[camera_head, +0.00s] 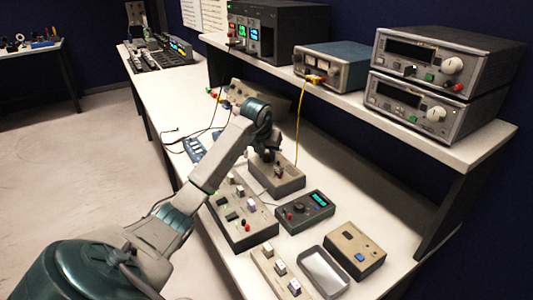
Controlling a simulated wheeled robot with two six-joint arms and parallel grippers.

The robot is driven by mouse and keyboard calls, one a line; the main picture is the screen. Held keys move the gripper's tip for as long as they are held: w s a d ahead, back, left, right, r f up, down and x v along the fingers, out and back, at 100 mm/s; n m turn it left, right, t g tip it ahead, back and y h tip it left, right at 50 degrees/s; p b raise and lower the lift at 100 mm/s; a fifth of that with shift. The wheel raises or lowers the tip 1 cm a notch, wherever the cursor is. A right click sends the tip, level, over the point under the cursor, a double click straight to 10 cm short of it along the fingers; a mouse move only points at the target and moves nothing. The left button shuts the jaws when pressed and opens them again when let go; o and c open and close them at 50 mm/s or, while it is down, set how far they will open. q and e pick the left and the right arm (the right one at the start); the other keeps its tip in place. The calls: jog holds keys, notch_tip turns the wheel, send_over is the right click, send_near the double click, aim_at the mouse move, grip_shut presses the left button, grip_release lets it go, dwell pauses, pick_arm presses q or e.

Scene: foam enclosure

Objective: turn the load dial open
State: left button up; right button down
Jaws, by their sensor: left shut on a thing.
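My left arm reaches in from the lower left, bends at a teal joint and points down at the bench. My left gripper (270,157) is small in view, at the top of a beige and dark box (288,187) in the middle of the bench. It is shut on what appears to be the load dial on that box; the fingers and wrist hide the dial. A small knob with a reddish part (278,172) shows just in front of the fingers. The dial's angle cannot be told. My right gripper is not in view.
A switch box (240,218), a meter with a green display (305,211), a box with a blue button (355,250) and an empty tray (323,271) stand nearby. A shelf (460,150) with instruments overhangs the bench's back. A yellow cable (299,115) hangs behind the gripper.

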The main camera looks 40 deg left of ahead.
pick_arm(q)
jog(key=o, duration=1)
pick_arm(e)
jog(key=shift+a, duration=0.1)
pick_arm(q)
jog(key=shift+r, duration=0.1)
jog(key=b+v, duration=0.1)
jog(key=v, duration=0.9)
jog(key=shift+s+r, duration=0.1)
jog(key=shift+r, duration=0.25)
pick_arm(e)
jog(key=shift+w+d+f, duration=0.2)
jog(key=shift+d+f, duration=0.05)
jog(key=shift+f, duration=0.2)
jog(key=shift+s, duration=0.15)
